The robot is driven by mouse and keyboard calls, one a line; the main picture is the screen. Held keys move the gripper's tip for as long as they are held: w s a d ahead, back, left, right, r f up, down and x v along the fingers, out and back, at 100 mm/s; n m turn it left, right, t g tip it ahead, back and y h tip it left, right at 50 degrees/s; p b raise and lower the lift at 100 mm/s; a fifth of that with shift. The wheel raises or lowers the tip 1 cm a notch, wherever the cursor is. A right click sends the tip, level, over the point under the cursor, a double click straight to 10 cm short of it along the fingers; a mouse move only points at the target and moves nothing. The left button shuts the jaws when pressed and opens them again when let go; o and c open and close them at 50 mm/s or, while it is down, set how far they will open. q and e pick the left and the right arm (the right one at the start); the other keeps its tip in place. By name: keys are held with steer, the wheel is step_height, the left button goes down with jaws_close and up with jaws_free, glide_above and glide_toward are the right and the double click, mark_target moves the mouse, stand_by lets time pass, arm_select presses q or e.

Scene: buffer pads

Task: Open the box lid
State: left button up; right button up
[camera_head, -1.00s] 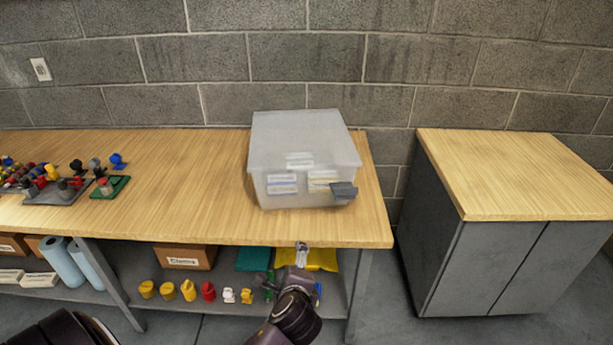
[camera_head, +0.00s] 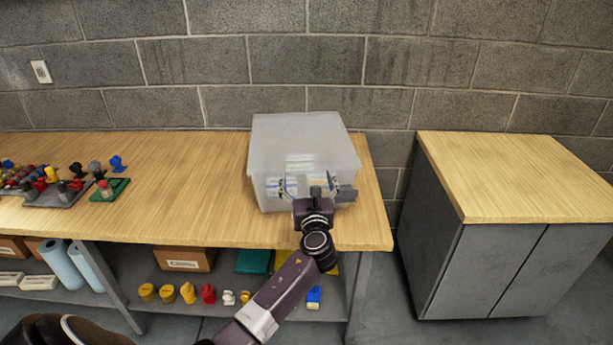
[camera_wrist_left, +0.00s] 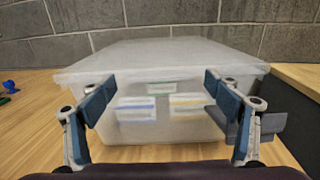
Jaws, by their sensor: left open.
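A translucent white box (camera_head: 270,185) stands near the right end of the wooden workbench. Its pale lid (camera_head: 303,138) is shut on top, and it also shows in the left wrist view (camera_wrist_left: 170,55). White labelled packs (camera_wrist_left: 160,106) show through the front wall. My left gripper (camera_head: 316,190) is in front of the box's front face, just below the lid's front edge. Its two fingers (camera_wrist_left: 158,88) are spread wide with nothing between them. A small grey tab (camera_head: 347,193) sits at the box's front right. I cannot tell if the fingertips touch the box. My right gripper is not seen.
The workbench (camera_head: 200,180) has free room left of the box. Small coloured knobbed parts on a grey tray (camera_head: 62,192) and a green pad (camera_head: 110,189) lie at far left. A shelf below holds several small items. A separate cabinet (camera_head: 510,180) stands to the right.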

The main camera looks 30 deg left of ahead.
arm_select(q)
steer(key=shift+w+a, duration=0.45)
steer(key=shift+w, duration=0.05)
